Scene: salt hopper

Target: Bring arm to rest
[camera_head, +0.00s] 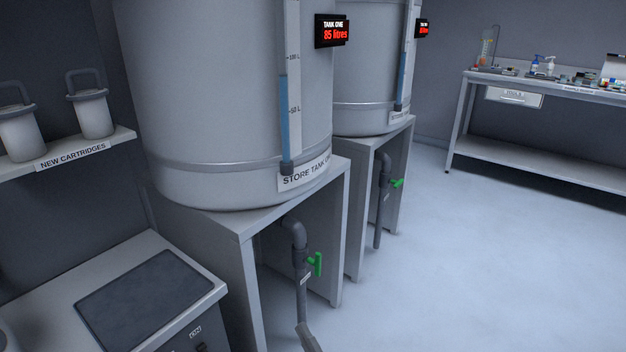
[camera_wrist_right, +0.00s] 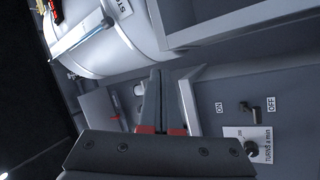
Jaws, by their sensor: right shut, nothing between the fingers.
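My right gripper (camera_wrist_right: 164,85) shows in the right wrist view, its two dark fingers with red parts at their base shut and nothing between them. It is in front of a grey panel (camera_wrist_right: 215,105) with a switch marked ON and OFF (camera_wrist_right: 245,107) and a black knob (camera_wrist_right: 251,149) by a turns label. The fingers look apart from both controls. In the head view, a small grey piece at the bottom edge, right of the bench, may be part of my right arm; I cannot tell. My left gripper is in neither view.
A bench (camera_head: 215,283) with a dark top plate (camera_head: 140,300) stands at lower left. Store tank one (camera_head: 215,100) and a second tank (camera_head: 370,70) stand on frames with green-handled valves (camera_head: 318,264). A cartridge shelf (camera_head: 115,140) is at left. Floor at right is clear before a table (camera_head: 570,90).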

